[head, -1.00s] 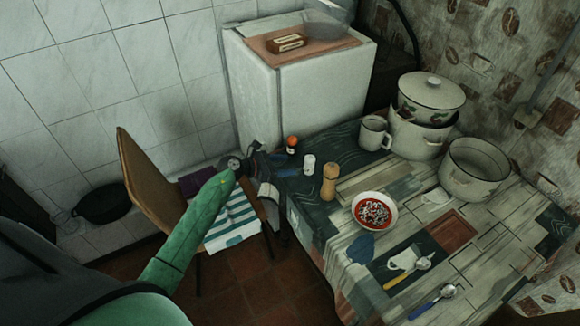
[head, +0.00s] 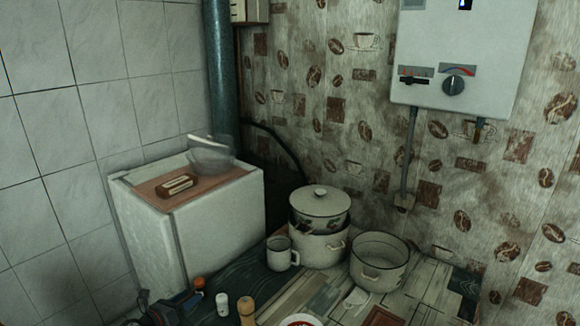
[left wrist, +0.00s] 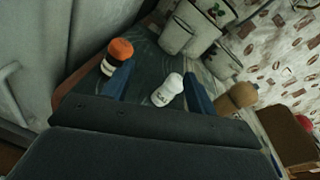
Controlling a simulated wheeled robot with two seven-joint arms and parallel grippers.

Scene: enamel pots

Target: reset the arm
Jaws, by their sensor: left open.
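My left gripper (left wrist: 158,90) is open in the left wrist view, its two blue fingers apart. Beyond its fingertips a white shaker (left wrist: 167,89) and an orange-capped bottle (left wrist: 116,56) stand on the dark end of the table. In the head view part of my left gripper shows at the bottom edge, left of the white shaker (head: 222,305) and the orange-capped bottle (head: 199,287). I see nothing held between its fingers. My right gripper is in neither view.
A wooden mill (head: 246,312), a mug (head: 281,254), stacked pots with a lid (head: 319,203) and an open pot (head: 380,262) stand on the table (head: 262,281). A white fridge (head: 215,220) is behind, with a glass bowl (head: 210,157) on top. A water heater (head: 455,60) hangs on the wall.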

